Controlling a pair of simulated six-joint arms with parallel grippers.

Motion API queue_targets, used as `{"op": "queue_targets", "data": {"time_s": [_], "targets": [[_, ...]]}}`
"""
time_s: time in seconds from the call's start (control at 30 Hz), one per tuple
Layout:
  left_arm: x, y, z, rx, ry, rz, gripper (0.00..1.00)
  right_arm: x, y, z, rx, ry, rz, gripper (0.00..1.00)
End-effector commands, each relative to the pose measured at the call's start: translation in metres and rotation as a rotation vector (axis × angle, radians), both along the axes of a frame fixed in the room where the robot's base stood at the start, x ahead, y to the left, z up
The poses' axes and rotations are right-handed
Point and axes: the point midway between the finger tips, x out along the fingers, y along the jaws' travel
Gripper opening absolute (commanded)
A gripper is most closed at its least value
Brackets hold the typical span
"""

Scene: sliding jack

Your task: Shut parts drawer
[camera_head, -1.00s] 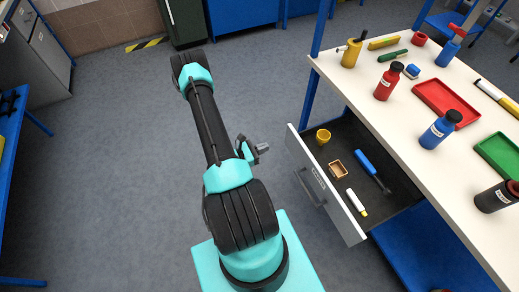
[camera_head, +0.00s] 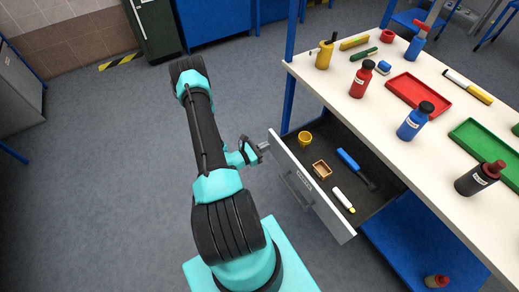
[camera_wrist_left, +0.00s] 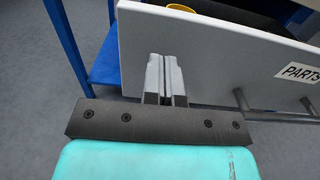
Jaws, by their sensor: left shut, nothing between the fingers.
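The parts drawer (camera_head: 347,229) is pulled out from under the workbench, its grey front facing me with a bar handle (camera_head: 296,190) and a label. Inside are a yellow cup (camera_head: 305,139), a small tan box (camera_head: 321,170), a blue-handled tool (camera_head: 348,160) and a white tube (camera_head: 343,199). My left gripper (camera_head: 262,147) is shut and empty at the far left end of the drawer front. In the left wrist view its fingertips (camera_wrist_left: 166,62) overlap the drawer front (camera_wrist_left: 215,60), left of the PARTS label (camera_wrist_left: 299,73); whether they touch it is unclear. My right gripper is not in view.
The workbench top (camera_head: 365,115) holds a yellow can (camera_head: 324,55), several bottles, a red tray (camera_head: 432,96) and a green tray (camera_head: 485,141). A blue bench leg (camera_head: 289,105) stands by the drawer's far corner.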

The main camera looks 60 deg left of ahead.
Motion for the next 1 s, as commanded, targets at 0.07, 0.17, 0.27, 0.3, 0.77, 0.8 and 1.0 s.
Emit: {"op": "queue_targets", "data": {"time_s": [0.07,0.17,0.27,0.3,0.77,0.8,1.0], "targets": [[0.007,0.0,0.0,0.0,-0.001,-0.002,0.0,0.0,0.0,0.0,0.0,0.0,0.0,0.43],[0.013,0.0,0.0,0.0,-0.001,-0.001,0.0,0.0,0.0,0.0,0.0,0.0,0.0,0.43],[0.018,0.0,0.0,0.0,0.0,-0.001,0.0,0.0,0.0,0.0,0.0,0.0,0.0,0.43],[0.019,0.0,0.0,0.0,0.0,0.0,0.0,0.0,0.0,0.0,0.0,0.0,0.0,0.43],[0.02,0.001,0.0,0.0,0.0,0.0,0.0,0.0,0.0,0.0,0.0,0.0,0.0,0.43],[0.02,0.001,0.0,0.0,0.0,0.001,0.0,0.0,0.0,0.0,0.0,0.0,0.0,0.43],[0.026,0.003,0.0,0.001,-0.001,0.006,0.0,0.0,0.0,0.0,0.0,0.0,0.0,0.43]]}}
